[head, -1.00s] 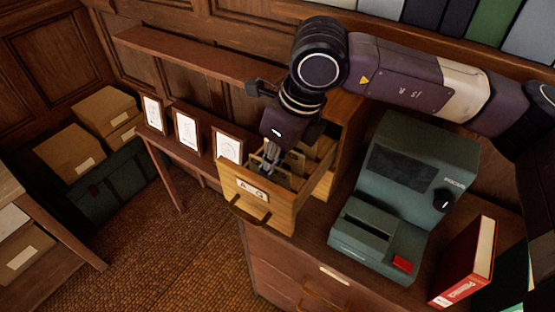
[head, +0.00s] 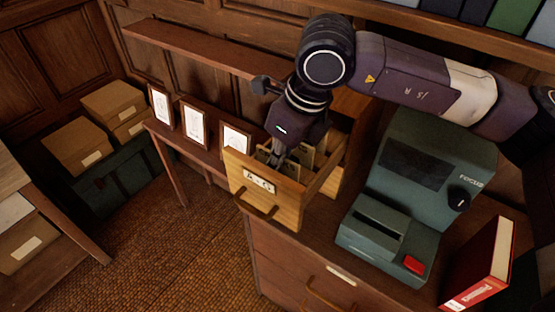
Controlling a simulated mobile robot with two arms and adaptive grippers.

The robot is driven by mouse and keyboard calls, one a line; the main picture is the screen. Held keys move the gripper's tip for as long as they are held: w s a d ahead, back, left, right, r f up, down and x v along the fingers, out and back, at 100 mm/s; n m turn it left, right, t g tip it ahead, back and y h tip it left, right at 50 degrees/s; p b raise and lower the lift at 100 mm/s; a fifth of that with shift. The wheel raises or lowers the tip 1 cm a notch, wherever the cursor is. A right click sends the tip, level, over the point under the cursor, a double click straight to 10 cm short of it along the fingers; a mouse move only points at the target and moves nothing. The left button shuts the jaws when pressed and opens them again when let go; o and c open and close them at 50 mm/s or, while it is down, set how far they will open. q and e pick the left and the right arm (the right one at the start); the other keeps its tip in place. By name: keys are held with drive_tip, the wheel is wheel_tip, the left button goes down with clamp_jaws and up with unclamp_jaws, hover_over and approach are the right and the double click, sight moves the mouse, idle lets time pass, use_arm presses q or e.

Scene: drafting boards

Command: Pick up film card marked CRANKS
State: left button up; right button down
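A wooden card drawer (head: 243,193) labelled A–G stands pulled out on the cabinet top. Several film cards (head: 308,158) stand upright in it; their markings are too small to read, so I cannot tell which is CRANKS. My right gripper (head: 277,158) points down into the drawer from above, its fingers among the cards near the front left. The fingertips are partly hidden by the drawer front and the cards, so I cannot see whether they are apart or closed on a card. My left gripper does not show.
A green viewer marked FOCUS (head: 415,190) stands right of the drawer, with a red book (head: 480,262) beside it. Three framed pictures (head: 193,125) stand on a ledge at left. A shelf (head: 205,50) runs above them. Boxes (head: 77,147) stand at far left.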

idle(0.5)
drive_tip(key=shift+r+b, duration=0.25)
drive_tip(key=shift+b, duration=0.1)
wheel_tip(320, 180, up, 12)
drive_tip(key=p, duration=0.4)
idle(0.8)
